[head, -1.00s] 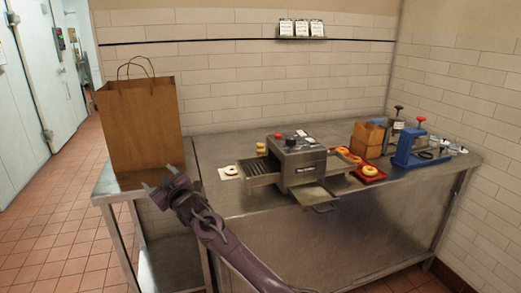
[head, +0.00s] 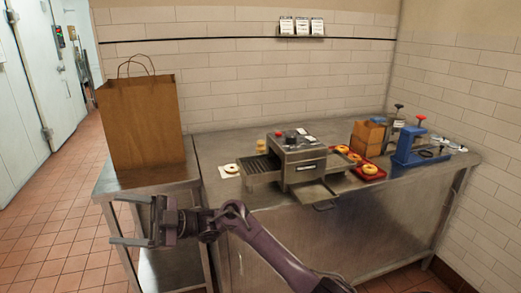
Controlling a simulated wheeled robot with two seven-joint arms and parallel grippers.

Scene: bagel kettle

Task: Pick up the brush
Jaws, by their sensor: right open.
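I cannot make out a brush anywhere in the head view. My right gripper (head: 116,220) is open and empty, its fingers spread and pointing left. It is in front of the side table's front edge, below the paper bag, with floor tiles behind it. My right arm reaches in from the bottom and crosses in front of the steel table. My left gripper is not in view.
A tall brown paper bag (head: 143,122) stands on the side table (head: 187,172).

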